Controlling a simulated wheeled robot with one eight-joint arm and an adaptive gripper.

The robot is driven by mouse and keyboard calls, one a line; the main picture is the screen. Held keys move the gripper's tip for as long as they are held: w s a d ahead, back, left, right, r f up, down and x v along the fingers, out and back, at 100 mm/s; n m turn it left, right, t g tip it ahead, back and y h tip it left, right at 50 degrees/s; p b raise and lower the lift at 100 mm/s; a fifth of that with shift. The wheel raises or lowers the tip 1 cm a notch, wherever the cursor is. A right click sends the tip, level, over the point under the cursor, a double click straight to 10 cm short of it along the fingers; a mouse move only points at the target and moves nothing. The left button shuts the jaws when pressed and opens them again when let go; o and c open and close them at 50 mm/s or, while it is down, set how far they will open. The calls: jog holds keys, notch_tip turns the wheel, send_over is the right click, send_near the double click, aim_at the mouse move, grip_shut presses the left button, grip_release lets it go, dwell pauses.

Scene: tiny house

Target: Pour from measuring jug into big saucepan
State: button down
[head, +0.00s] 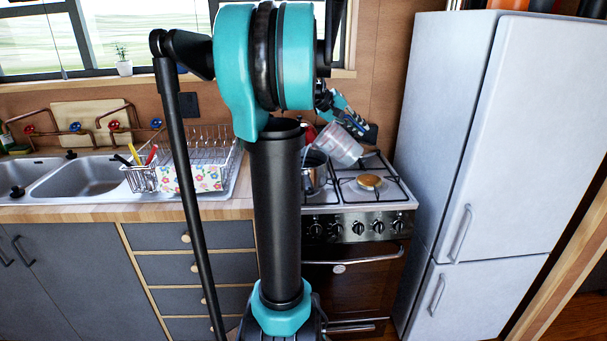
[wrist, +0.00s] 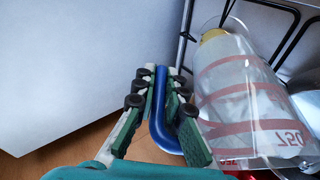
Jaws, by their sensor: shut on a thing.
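The measuring jug (head: 338,146) is clear with red markings. It is strongly tilted, its mouth toward the lower left, above the stove. In the wrist view the jug (wrist: 240,90) fills the right side, with a blue handle (wrist: 160,112). My gripper (wrist: 158,88) is shut on that handle; in the head view my gripper (head: 362,130) is to the right of the jug. The big saucepan (head: 315,178) is metal and stands on the left side of the stove, below and left of the jug, partly hidden by my arm. I cannot tell whether anything flows or what either holds.
The gas stove (head: 390,198) has black grates and a bare burner (head: 370,182) at right. A white fridge (head: 480,150) stands close on the right. A dish rack (head: 200,160) and a double sink (head: 80,180) are on the left. A window and wall are behind.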

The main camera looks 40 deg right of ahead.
jog(key=shift+w+a+r+h, duration=0.15)
jog(key=shift+r+h, duration=0.15)
jog(key=shift+r, duration=0.15)
dwell(0.7)
jog(key=shift+w+a+r+g+h, duration=0.15)
jog(key=shift+w+a+g+h, duration=0.15)
jog(key=shift+g, duration=0.2)
dwell(1.6)
